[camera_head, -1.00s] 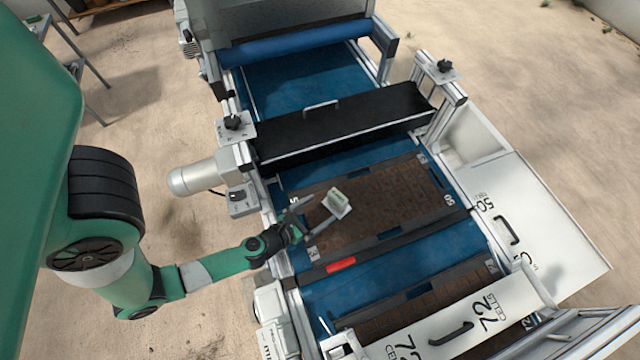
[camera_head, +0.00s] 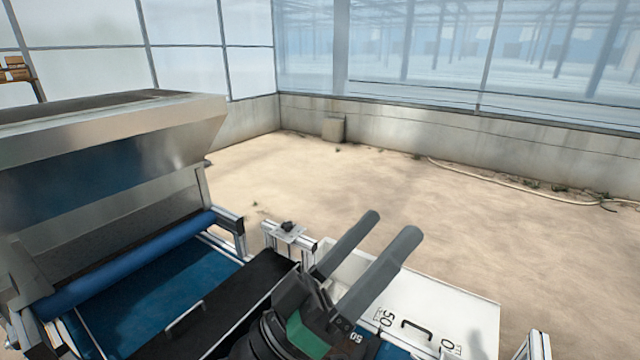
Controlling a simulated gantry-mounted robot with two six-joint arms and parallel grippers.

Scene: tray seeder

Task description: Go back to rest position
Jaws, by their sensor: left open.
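My left gripper (camera_head: 390,226) stands large in the lower middle of the head view. Its two grey fingers point up and to the right, apart and with nothing between them. It is raised in front of the tray seeder and covers part of the black crossbar cover (camera_head: 225,300) and the white panel (camera_head: 455,305) marked 50. The blue belt (camera_head: 165,290) runs under the blue roller (camera_head: 130,262) at the left. The trays are hidden or out of view. My right gripper is not in view.
The metal hopper (camera_head: 110,150) fills the left side. A metal post with a black knob (camera_head: 288,227) stands just left of the fingers. Behind is open sandy floor (camera_head: 370,185) up to a low concrete wall (camera_head: 400,120). A hose (camera_head: 500,184) lies on the floor at the right.

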